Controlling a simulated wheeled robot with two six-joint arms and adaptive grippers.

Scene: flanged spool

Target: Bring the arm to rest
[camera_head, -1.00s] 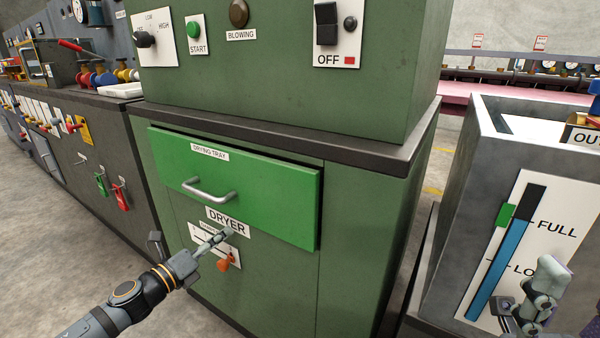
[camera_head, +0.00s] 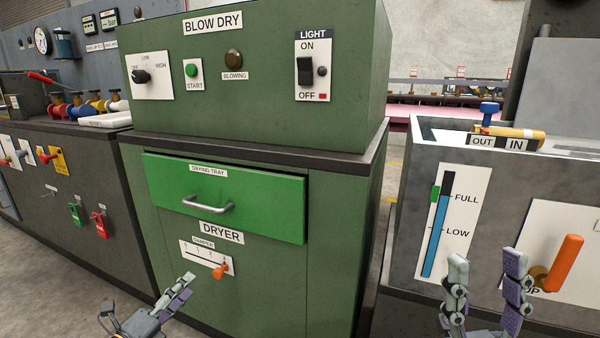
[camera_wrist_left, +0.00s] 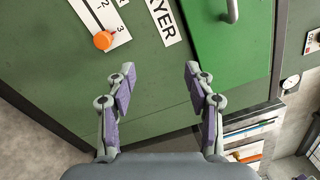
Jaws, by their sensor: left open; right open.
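My left gripper (camera_head: 146,300) is open and empty in front of the dryer's lower left part, below the damper plate. In the left wrist view its two fingers (camera_wrist_left: 160,72) are spread with nothing between them. The damper's orange knob (camera_head: 219,270) stands apart from the fingers; it also shows in the left wrist view (camera_wrist_left: 103,40). My right gripper (camera_head: 486,264) is open and empty at the lower right, in front of the grey tank, with its fingers pointing up.
The green dryer (camera_head: 130,225) has a bright green drying tray front (camera_head: 260,205) with a metal handle. The grey tank (camera_head: 408,190) carries a level gauge and an orange lever (camera_head: 565,262). A dark bench (camera_head: 100,165) with coloured valves stands left. Bare floor shows at lower left.

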